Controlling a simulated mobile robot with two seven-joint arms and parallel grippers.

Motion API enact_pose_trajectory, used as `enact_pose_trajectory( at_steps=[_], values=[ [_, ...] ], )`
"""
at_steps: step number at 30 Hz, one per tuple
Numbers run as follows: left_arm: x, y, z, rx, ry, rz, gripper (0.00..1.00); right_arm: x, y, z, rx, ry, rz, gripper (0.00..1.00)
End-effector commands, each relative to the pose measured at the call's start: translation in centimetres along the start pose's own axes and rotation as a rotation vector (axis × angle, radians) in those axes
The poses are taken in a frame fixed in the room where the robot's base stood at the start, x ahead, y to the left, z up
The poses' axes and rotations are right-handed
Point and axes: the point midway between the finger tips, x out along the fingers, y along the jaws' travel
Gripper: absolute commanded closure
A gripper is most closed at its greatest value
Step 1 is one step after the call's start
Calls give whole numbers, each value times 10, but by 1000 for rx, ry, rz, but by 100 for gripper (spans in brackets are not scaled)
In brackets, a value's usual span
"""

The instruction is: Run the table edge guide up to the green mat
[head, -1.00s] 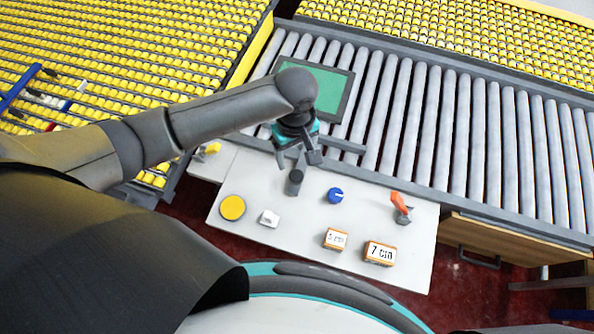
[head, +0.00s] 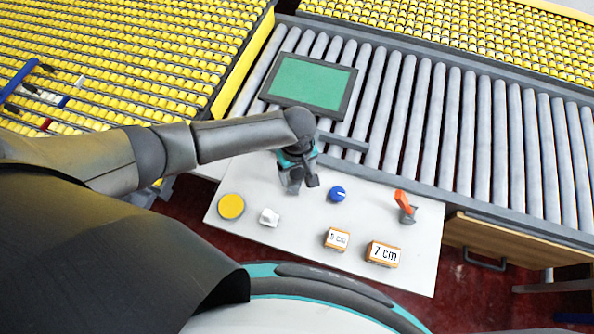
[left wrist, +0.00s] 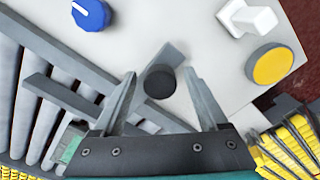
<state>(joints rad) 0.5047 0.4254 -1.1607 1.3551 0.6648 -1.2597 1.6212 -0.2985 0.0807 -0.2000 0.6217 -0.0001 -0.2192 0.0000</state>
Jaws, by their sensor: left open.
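The green mat (head: 310,82) lies in a dark frame on the rollers, beyond my left arm. The grey bar across the near ends of the rollers (head: 343,141) looks like the edge guide; it also shows in the left wrist view (left wrist: 62,97). It lies near the mat's near right corner, with a small gap in the picture. A dark round knob (left wrist: 160,80) stands between my open left fingers in the left wrist view, with no clear contact. My left gripper (head: 300,187) hides this knob in the head view. My right gripper is out of view.
The pale panel (head: 285,240) carries a yellow button (head: 231,206), white switch (head: 269,217), blue dial (head: 337,194) and orange lever (head: 404,202). Blocks marked 5 cm (head: 337,239) and 7 cm (head: 383,254) sit at its front. The rollers right of the guide are clear.

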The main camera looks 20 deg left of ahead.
Motion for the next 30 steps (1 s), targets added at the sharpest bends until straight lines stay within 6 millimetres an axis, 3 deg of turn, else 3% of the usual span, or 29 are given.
enact_pose_trajectory(
  at_steps=[2,21,30],
  values=[
    [0,0,0,0,0,0,29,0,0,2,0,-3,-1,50],
    [0,0,0,0,0,0,100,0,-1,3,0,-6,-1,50],
    [0,0,0,0,0,0,100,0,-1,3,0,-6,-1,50]
  ],
)
